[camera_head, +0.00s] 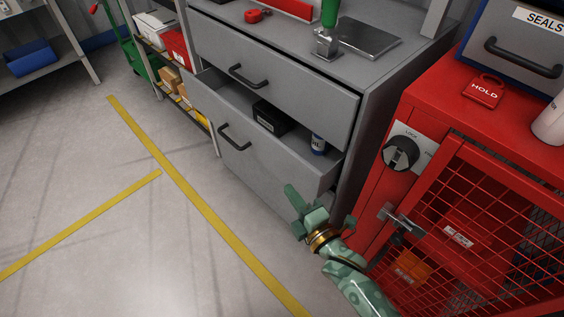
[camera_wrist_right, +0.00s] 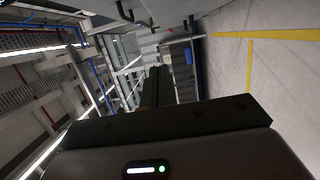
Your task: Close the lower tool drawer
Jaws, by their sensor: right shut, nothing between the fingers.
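The lower tool drawer (camera_head: 262,172) is a grey drawer pulled out from the grey cabinet (camera_head: 372,122), with a black bar handle (camera_head: 234,138) on its front. A dark box (camera_head: 271,117) and a blue-and-white can (camera_head: 318,145) show inside it. My right gripper (camera_head: 291,190) is pale green, shut and empty, in front of the drawer's right end; I cannot tell whether it touches the front. In the right wrist view its dark fingers (camera_wrist_right: 156,86) point away over a blurred room. My left gripper is out of view.
The upper drawer (camera_head: 275,82) sits above and looks shut. A red mesh cage (camera_head: 465,215) with a lock knob (camera_head: 400,153) stands close to the right of my arm. A shelf with boxes (camera_head: 172,80) is at the left. The floor (camera_head: 150,230) with yellow lines is clear.

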